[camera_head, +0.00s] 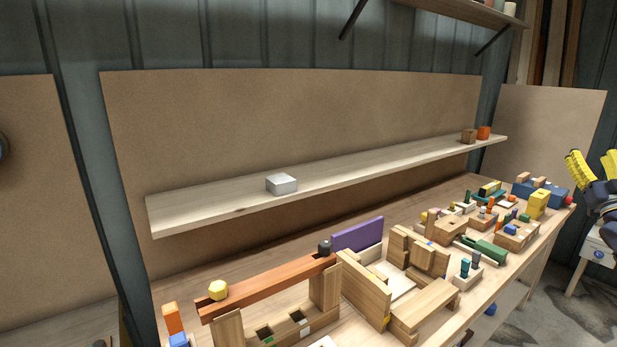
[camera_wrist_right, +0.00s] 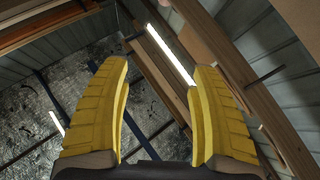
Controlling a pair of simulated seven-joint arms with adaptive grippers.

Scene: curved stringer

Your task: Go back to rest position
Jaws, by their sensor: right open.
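My right gripper (camera_head: 592,168) is at the far right edge of the head view, its yellow fingers pointing up, partly cut off by the frame. It is clear of the workbench (camera_head: 405,212) and touches nothing visible. In the right wrist view the gripper (camera_wrist_right: 162,85) shows both yellow fingers spread apart with nothing between them. Beyond them are the roof, beams and a bright light strip. My left gripper is not in view.
The bench holds a reddish-brown beam (camera_head: 268,286) on wooden supports, a purple block (camera_head: 357,234), wooden blocks and several small coloured pieces. A wall shelf (camera_head: 370,165) above carries a light grey block (camera_head: 281,184) and an orange cup (camera_head: 484,133). A white stool (camera_head: 598,247) stands at right.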

